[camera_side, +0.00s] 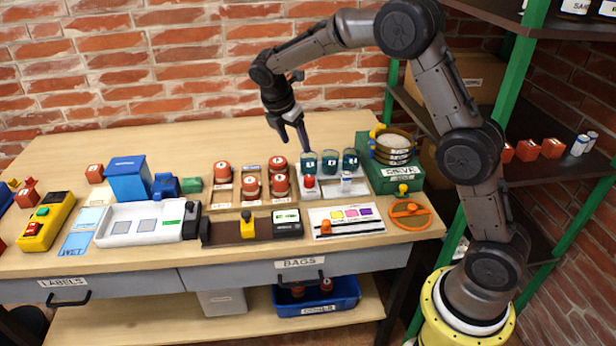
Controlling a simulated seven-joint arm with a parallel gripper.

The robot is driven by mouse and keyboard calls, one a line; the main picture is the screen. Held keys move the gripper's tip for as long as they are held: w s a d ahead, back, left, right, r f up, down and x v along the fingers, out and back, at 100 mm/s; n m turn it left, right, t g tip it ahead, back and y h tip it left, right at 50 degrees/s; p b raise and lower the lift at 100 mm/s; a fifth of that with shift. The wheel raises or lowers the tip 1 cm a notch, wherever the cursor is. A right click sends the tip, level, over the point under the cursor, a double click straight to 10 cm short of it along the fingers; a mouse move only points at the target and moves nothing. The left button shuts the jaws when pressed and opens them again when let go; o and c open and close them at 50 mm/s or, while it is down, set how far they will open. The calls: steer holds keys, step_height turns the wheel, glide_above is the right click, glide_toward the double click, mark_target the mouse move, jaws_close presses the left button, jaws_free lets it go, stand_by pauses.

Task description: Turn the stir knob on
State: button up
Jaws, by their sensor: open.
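A low white unit (329,187) stands on the right half of the bench, with three teal jars along its back, one of them the middle jar (330,163). A red knob (310,182) sits at its front left and a small blue-and-white control (346,178) at its front right. I cannot read which of these is the stir knob or how it is set. My gripper (295,142) is open and empty, pointing down above the bench, behind and slightly left of the jars. It appears apart from the unit.
A green sieve box (378,178) with a yellow knob (403,189) stands close on the right. Red-lidded jars in a wooden rack (237,198) stand on the left. A colour-chart panel (346,212) and an orange ring (410,213) lie in front. The bench behind is clear.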

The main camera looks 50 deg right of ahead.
mark_target(309, 178)
steer(key=x, duration=1.5)
steer(key=shift+s+a+f, duration=0.25)
steer(key=shift+s+f, duration=0.1)
steer(key=shift+f, duration=0.05)
steer(key=shift+c, duration=0.2)
jaws_close()
